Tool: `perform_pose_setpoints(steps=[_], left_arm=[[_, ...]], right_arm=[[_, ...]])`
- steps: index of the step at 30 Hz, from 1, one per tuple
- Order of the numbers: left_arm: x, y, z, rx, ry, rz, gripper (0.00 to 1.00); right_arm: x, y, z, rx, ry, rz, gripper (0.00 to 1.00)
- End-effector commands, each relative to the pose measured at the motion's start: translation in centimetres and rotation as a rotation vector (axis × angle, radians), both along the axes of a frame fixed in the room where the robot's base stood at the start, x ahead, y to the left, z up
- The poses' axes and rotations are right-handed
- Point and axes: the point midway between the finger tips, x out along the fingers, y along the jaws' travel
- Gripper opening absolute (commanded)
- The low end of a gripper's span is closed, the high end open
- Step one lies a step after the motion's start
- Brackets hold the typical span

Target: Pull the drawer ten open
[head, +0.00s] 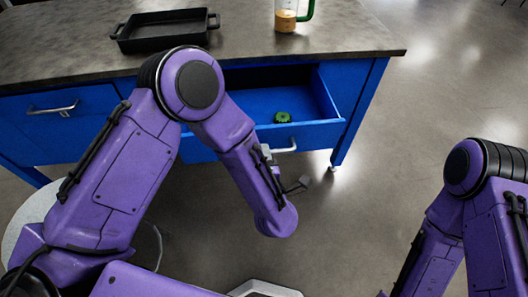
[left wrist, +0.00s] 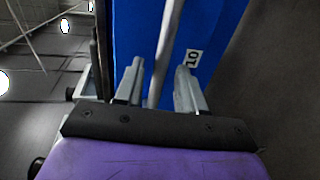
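Drawer ten (head: 318,133) is the blue drawer at the right of the bench, and it stands pulled out with its inside showing in the head view. Its front carries a "10" label (left wrist: 193,58) in the left wrist view. Its pale bar handle (left wrist: 167,45) runs between the two fingers of my left gripper (left wrist: 160,92). The fingers are apart, with gaps beside the bar. In the head view my left forearm hides most of that gripper, near the handle (head: 284,149). My right gripper is not in view.
A green round object (head: 283,117) lies in the drawer. A black tray (head: 165,44) and a glass with a green handle (head: 286,17) stand on the grey benchtop (head: 350,40). Another blue drawer (head: 60,125) at left is shut. The floor to the right is clear.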

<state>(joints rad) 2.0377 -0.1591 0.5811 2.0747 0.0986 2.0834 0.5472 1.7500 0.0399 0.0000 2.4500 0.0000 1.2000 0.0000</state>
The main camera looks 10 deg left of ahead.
Motion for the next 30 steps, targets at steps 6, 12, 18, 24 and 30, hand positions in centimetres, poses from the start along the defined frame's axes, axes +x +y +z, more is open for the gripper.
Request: perform_pose_setpoints(steps=[6,12,18,24,30], left_arm=[[-4.8,-2.0,1.0,0.001,0.0,-0.004,0.39],[-7.2,-2.9,1.6,0.002,-0.001,0.0,0.39],[-7.4,-2.9,1.6,0.001,-0.002,0.002,0.39],[-7.4,-2.9,1.6,0.001,-0.001,0.002,0.39],[-7.3,-3.2,1.4,0.03,0.02,-0.023,0.39]], right_arm=[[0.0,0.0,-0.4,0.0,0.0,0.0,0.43],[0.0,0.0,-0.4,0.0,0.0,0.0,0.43],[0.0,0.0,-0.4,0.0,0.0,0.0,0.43],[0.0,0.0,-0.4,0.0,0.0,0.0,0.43],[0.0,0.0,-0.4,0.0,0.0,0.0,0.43]])
